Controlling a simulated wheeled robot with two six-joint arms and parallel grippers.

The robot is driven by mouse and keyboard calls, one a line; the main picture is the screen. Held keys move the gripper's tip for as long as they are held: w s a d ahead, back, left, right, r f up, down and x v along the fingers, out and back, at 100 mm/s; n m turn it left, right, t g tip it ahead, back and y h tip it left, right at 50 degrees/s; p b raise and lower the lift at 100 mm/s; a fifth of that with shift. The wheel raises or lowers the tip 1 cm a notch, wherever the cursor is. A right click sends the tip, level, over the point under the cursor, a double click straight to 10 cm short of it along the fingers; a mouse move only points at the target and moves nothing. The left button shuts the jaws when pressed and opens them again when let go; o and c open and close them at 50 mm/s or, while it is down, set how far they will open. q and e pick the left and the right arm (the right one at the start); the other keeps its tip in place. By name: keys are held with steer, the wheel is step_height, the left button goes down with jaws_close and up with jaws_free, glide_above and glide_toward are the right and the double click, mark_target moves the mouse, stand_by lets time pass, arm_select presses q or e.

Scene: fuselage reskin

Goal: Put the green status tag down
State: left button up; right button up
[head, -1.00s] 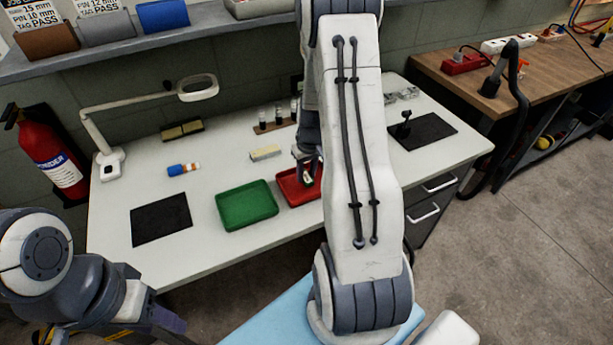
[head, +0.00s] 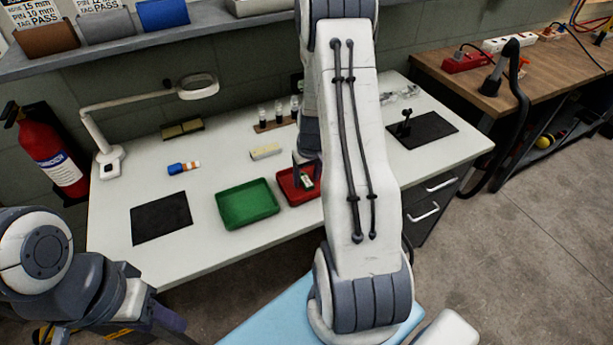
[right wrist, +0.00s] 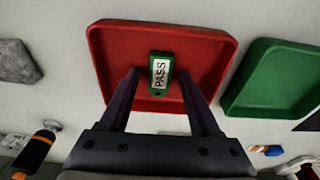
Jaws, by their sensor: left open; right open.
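The green status tag (right wrist: 160,75), with a white PASS label, is at the red tray (right wrist: 105,45) in the right wrist view. It looks as if it lies on the tray floor, though a small gap under it would be hard to see. My right gripper (right wrist: 159,82) is open, with one finger on each side of the tag and a visible gap to each. In the head view the tag (head: 307,183) shows small in the red tray (head: 291,198), partly behind my right arm. My left gripper (head: 168,322) is open, empty and partly cut off at the bottom left.
A green tray (head: 247,222) stands just left of the red tray. A black mat (head: 160,218), a blue-and-orange marker-like item (head: 183,168) and a pale block (head: 266,151) lie on the white table (head: 190,260). A magnifier lamp (head: 95,130) stands at the left.

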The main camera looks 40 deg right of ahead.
mark_target(309, 185)
step_height(309, 185, up, 12)
steer(key=s, duration=0.1)
steer(key=shift+s+a, duration=0.25)
steer(key=shift+s, duration=0.1)
steer(key=s+a+r+n+y, duration=0.1)
steer(key=a+r+n, duration=0.15)
steer(key=a, duration=0.75)
steer(key=s+a+r+n, duration=0.1)
steer(key=a+r+n, duration=0.15)
steer(key=a, duration=0.85)
steer(key=s+a+r+n+g, duration=0.1)
steer(key=s+a+n, duration=0.1)
steer(key=s+a, duration=0.4)
steer(key=s+a+r+n, duration=0.2)
steer(key=s+a, duration=0.4)
steer(key=s, duration=0.5)
steer(key=shift+s+a+n+g, duration=0.15)
steer(key=shift+a+n+g, duration=0.05)
steer(key=shift+n+g, duration=0.25)
